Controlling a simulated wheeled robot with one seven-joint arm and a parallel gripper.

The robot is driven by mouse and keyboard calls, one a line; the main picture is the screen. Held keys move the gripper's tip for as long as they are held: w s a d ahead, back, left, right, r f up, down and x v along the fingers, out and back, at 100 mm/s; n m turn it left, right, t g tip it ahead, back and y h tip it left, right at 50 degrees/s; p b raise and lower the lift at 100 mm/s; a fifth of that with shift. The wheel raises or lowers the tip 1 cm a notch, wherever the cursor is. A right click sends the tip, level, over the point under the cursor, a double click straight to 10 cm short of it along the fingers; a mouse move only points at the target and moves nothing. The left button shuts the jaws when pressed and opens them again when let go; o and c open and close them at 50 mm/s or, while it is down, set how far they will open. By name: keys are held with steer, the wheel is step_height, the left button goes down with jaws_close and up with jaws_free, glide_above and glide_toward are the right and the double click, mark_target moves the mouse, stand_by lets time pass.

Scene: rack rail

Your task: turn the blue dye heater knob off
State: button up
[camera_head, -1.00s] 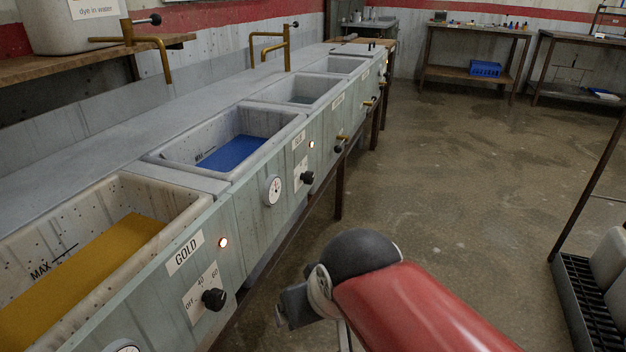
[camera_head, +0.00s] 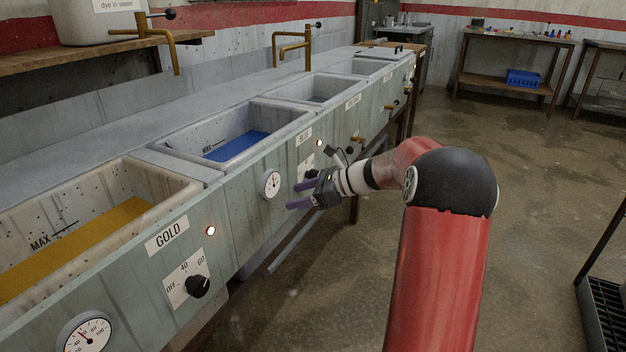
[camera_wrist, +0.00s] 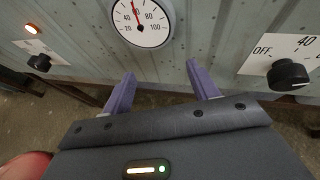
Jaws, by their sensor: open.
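The blue dye tub (camera_head: 275,112) holds blue liquid in the sink row. Its heater knob (camera_head: 311,174) is black, on the front panel beneath the label, partly covered by my gripper in the head view. In the wrist view the blue knob (camera_wrist: 288,75) is at the right edge, beside a plate reading OFF and 40. Its exact setting is unclear. The blue lamp (camera_head: 319,142) appears lit. My gripper (camera_head: 296,195) is open and empty, its purple fingers toward the panel. In the wrist view the gripper (camera_wrist: 160,70) is below the round gauge (camera_wrist: 140,22), left of the blue knob.
The gold knob (camera_head: 197,286), with a lit orange lamp (camera_head: 210,230), is on the nearer panel; it also shows at left in the wrist view (camera_wrist: 39,62). Brass taps (camera_head: 294,47) stand behind the sinks.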

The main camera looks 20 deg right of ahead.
mark_target(312, 176)
steer(key=w+d+f+m+t, duration=0.25)
steer(key=d+m, duration=0.25)
steer(key=d, duration=0.3)
steer(key=w+d+f+m+t, duration=0.2)
steer(key=w+d+m+t, duration=0.2)
steer(key=d, duration=0.3)
steer(key=x, duration=0.7)
steer(key=shift+w+a+m+y, duration=0.2)
steer(key=shift+m+y, duration=0.1)
steer(key=shift+y, duration=0.1)
steer(key=shift+r, duration=0.1)
steer(key=c, duration=1)
